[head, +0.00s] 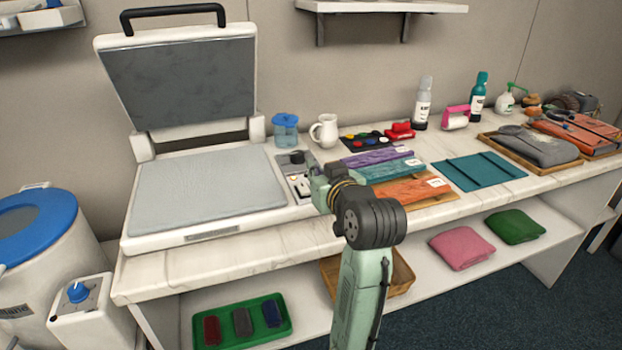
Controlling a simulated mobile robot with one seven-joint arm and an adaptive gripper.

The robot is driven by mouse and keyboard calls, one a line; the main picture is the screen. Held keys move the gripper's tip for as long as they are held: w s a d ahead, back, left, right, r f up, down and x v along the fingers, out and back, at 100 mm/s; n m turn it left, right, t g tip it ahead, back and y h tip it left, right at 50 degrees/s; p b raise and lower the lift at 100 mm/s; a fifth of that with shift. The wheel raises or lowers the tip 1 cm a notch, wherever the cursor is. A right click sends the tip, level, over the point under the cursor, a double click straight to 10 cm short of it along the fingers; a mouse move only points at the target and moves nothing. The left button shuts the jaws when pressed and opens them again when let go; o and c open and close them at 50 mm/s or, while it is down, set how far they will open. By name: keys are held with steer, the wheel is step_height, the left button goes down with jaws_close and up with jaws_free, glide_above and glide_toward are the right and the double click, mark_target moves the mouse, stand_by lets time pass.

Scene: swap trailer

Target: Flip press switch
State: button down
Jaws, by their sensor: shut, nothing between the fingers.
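The heat press (228,236) is white, with a grey padded bed (200,192) and its dark-faced lid (180,82) raised open. A small grey control panel (285,160) sits at the right side of the press, with a black knob (297,158). A light-coloured switch (304,187) is on the panel, partly covered by my arm; which way it is set cannot be told. My gripper (314,178) is shut and empty, at the right edge of the panel close to the switch. Whether it touches the switch cannot be told.
Behind the panel stand a blue-lidded jar (285,131) and a white jug (324,131). Folded purple, teal and orange cloths (412,189) lie right of my gripper. A teal mat (480,171) and bottles (423,104) are farther right. A shelf runs below the counter.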

mark_target(304, 189)
steer(key=p+x, duration=0.1)
steer(key=x, duration=0.3)
steer(key=shift+r, duration=0.1)
step_height(304, 189, down, 3)
steer(key=shift+s+r, duration=0.2)
steer(key=shift+f+p, duration=0.3)
steer(key=shift+f, duration=0.45)
steer(key=shift+d, duration=0.1)
